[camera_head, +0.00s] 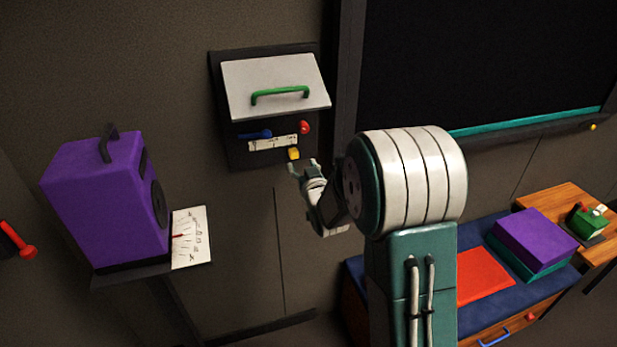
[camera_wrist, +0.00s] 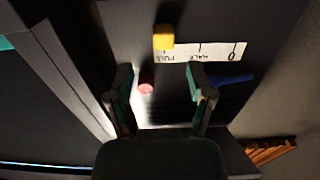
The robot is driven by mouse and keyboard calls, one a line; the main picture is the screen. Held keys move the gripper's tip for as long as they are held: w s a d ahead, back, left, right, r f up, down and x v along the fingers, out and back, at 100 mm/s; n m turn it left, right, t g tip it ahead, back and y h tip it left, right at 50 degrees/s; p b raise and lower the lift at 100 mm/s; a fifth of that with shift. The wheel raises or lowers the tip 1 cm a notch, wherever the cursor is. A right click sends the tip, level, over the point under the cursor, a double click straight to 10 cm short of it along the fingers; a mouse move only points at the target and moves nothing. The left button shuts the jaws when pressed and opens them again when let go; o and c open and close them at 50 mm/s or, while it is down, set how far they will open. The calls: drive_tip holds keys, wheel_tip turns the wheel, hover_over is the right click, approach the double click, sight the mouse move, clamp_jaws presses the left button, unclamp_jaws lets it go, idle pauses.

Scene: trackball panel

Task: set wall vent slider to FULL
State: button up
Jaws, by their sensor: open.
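A dark wall panel (camera_head: 225,135) has a white scale strip (camera_head: 272,143) and a small yellow block (camera_head: 293,154), seemingly the slider knob, below the strip's right end. In the wrist view the picture is upside down: the strip (camera_wrist: 217,50) reads FULL, HALF and 0, and the yellow block (camera_wrist: 164,37) sits at the FULL end. My gripper (camera_head: 303,165) is just below the yellow block in the head view. In the wrist view my gripper (camera_wrist: 160,80) is open, with the yellow block beyond its fingertips. Contact with the block cannot be told.
A red knob (camera_head: 304,127) and a blue lever (camera_head: 255,134) sit close above the strip. The red knob also shows between my fingers in the wrist view (camera_wrist: 146,82). A white flap (camera_head: 275,80) with a green handle is above. A purple box (camera_head: 105,200) stands left.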

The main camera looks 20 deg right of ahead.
drive_tip(key=s, duration=0.5)
drive_tip(key=shift+s+d, duration=0.1)
drive_tip(key=shift+s, duration=0.25)
drive_tip(key=s+a+r+g, duration=0.2)
drive_tip(key=s+g, duration=0.2)
drive_tip(key=s, duration=0.6)
drive_tip(key=s+a+r+g, duration=0.1)
drive_tip(key=s+g, duration=0.3)
drive_tip(key=s, duration=0.7)
drive_tip(key=s+a+r+g, duration=0.2)
drive_tip(key=s+r+g, duration=0.1)
drive_tip(key=s, duration=0.8)
drive_tip(key=shift+a+g, duration=0.35)
drive_tip(key=shift+g, duration=0.35)
